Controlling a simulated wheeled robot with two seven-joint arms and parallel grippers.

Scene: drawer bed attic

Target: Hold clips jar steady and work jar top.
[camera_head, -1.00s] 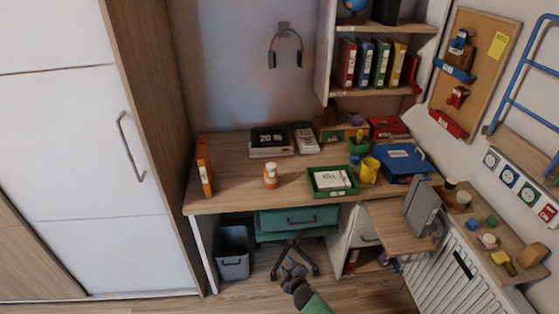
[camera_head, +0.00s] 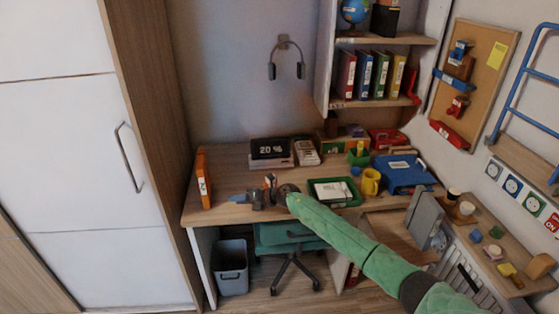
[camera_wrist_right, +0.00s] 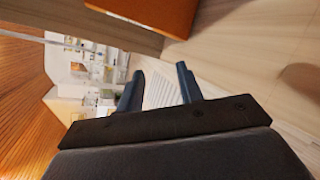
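The clips jar (camera_head: 268,180), small with orange and white showing, is on the desk (camera_head: 222,205) in the head view, mostly hidden by my right gripper. My right gripper (camera_head: 256,196) is at the desk's front part, close to the jar; I cannot tell if it touches it. In the right wrist view, the two dark fingers (camera_wrist_right: 160,88) stand apart with nothing between them, and I cannot make out the jar there. The jar's top cannot be made out. My left gripper is in neither view.
An orange binder (camera_head: 203,178) stands at the desk's left end. A green tray (camera_head: 345,202) with paper is to the right, by a yellow mug (camera_head: 371,182) and blue case (camera_head: 402,174). A clock (camera_head: 269,150) is behind. A grey bin (camera_head: 232,268) and chair are below.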

